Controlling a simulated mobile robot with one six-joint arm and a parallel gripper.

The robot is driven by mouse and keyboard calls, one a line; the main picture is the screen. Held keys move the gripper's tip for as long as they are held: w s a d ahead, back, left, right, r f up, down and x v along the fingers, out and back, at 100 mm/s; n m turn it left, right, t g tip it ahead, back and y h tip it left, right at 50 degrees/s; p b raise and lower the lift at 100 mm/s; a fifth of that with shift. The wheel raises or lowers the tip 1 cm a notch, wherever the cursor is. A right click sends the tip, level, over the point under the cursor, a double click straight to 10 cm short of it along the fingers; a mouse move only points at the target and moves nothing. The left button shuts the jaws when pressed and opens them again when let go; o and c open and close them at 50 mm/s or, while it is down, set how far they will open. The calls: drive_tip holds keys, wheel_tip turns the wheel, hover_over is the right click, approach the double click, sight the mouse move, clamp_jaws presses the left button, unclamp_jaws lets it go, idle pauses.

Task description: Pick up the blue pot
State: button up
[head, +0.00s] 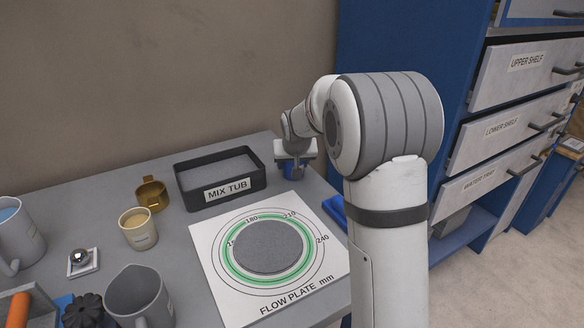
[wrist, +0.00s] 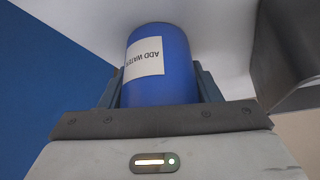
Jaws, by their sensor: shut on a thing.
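The blue pot (wrist: 178,80) carries a white label reading "ADD WATER", upside down in the wrist view. My gripper (wrist: 160,88) is shut on it, with one dark finger on each side. In the head view my gripper (head: 295,155) is at the table's back right, just right of the mix tub. I cannot tell whether the pot touches the table.
The black mix tub (head: 220,191) stands close left of my gripper. The flow plate (head: 225,300) lies in front. A brass cup (head: 152,195), a cream cup (head: 138,232) and grey mugs (head: 138,300) stand left. A blue drawer cabinet (head: 400,50) is at right.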

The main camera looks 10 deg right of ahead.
wheel_tip(320, 180, up, 10)
drive_tip(key=p, duration=0.1)
idle(0.5)
idle(0.7)
drive_tip(key=o, duration=0.5)
drive_tip(key=c, duration=0.6)
drive_tip(key=shift+s+a+r+p, duration=0.8)
drive_tip(key=shift+a+r+p, duration=1.55)
drive_tip(key=shift+a, duration=0.9)
drive_tip(key=shift+s+a+r+p, duration=0.75)
drive_tip(key=shift+a+r+p, duration=1.55)
drive_tip(key=shift+a, duration=0.95)
drive_tip(key=shift+s+a+r+p, duration=0.8)
drive_tip(key=shift+a+r+p, duration=1.15)
drive_tip(key=shift+a+p, duration=1)
